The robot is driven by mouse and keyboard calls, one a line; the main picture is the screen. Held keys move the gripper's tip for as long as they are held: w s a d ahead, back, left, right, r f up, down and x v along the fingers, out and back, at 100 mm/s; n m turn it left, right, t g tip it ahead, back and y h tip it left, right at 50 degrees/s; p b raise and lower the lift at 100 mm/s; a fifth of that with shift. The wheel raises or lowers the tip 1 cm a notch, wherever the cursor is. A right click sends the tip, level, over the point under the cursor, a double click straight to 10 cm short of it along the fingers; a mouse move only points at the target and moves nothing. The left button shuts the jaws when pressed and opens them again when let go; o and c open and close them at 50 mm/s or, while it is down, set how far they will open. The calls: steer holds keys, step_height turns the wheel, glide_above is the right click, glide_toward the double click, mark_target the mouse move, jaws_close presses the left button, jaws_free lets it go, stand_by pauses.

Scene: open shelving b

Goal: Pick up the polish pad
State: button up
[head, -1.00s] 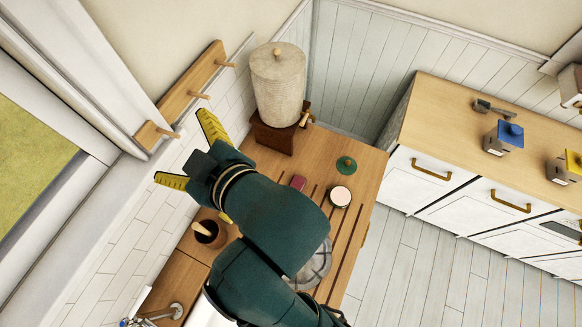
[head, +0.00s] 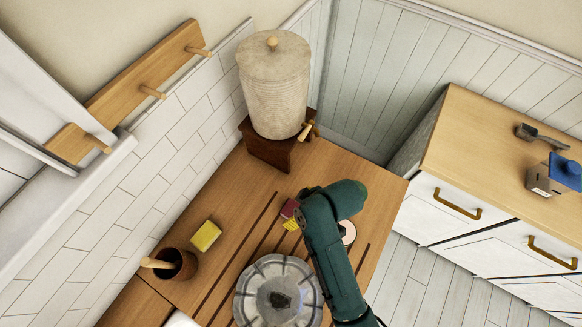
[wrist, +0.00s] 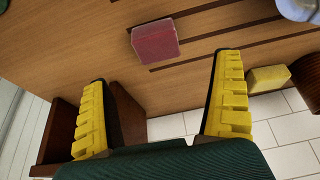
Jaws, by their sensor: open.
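The small dark red block, which I take to be the polish pad (head: 289,208), lies on the slatted wooden counter; my arm stands just to its right. In the wrist view the red pad (wrist: 155,42) lies beyond my fingertips and sideways between the two finger lines, apart from both. My gripper (wrist: 164,68) is open and empty, its two yellow ridged fingers spread wide. In the head view my green arm hides most of the gripper; a small yellow patch (head: 291,224) beside the pad looks like a fingertip.
A yellow block (head: 206,235), a brown cup (head: 175,264) and a grey ribbed round object (head: 278,296) are on the counter. A large beige dispenser (head: 274,90) on a wooden stand is behind. A white round tin (head: 348,233) is partly hidden by my arm.

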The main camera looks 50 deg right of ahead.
mark_target(292, 210)
steer(key=x, duration=0.8)
steer(key=shift+d+f+b, duration=0.15)
steer(key=shift+f+b, duration=0.2)
steer(key=shift+f, duration=0.1)
steer(key=c, duration=1)
